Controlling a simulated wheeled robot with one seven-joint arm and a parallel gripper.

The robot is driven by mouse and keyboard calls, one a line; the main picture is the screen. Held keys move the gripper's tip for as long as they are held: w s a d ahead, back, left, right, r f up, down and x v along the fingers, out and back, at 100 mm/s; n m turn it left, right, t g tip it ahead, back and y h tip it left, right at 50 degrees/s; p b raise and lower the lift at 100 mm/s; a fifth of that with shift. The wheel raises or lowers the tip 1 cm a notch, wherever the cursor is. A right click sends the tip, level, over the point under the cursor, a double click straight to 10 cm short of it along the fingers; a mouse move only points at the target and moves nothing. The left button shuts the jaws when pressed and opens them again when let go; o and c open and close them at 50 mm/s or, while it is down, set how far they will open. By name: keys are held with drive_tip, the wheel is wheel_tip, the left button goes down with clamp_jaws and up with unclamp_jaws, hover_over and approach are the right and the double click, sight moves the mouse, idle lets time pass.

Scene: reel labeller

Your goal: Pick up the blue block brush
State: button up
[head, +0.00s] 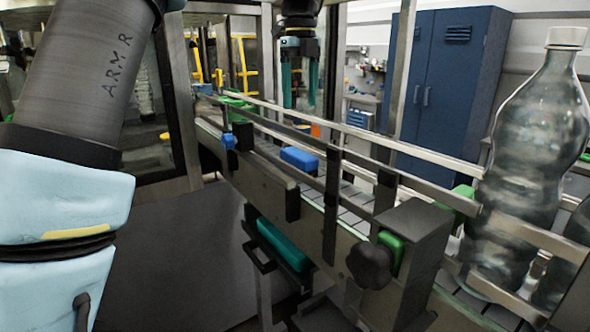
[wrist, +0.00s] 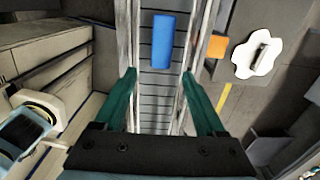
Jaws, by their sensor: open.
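The blue block brush (head: 299,158) lies on the slatted conveyor belt between the guide rails in the head view. In the wrist view the brush (wrist: 163,41) shows as a plain blue block, lengthwise along the belt, ahead of my fingertips and roughly midway between them. My gripper (head: 302,84) hangs over the conveyor with its green fingers pointing down, above and apart from the brush. In the wrist view my gripper (wrist: 159,75) is open and empty, with one finger near each rail.
Metal guide rails (head: 340,127) run along both sides of the conveyor. A large clear bottle (head: 530,140) stands on the belt at the right. A black knob (head: 369,265) sticks out at the conveyor's near side. A blue cabinet (head: 445,80) stands behind.

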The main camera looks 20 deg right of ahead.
drive_tip(key=b, duration=0.5)
hover_over(300, 154)
wheel_tip(300, 154, down, 6)
drive_tip(key=shift+a+r, duration=0.1)
drive_tip(key=shift+r, duration=0.05)
wheel_tip(300, 154, down, 5)
drive_tip(key=shift+f+p, duration=0.1)
drive_tip(key=shift+p, duration=0.4)
drive_tip(key=shift+w+f+p, duration=0.1)
drive_tip(key=shift+f+p, duration=0.95)
drive_tip(key=shift+f, duration=1.65)
clamp_jaws()
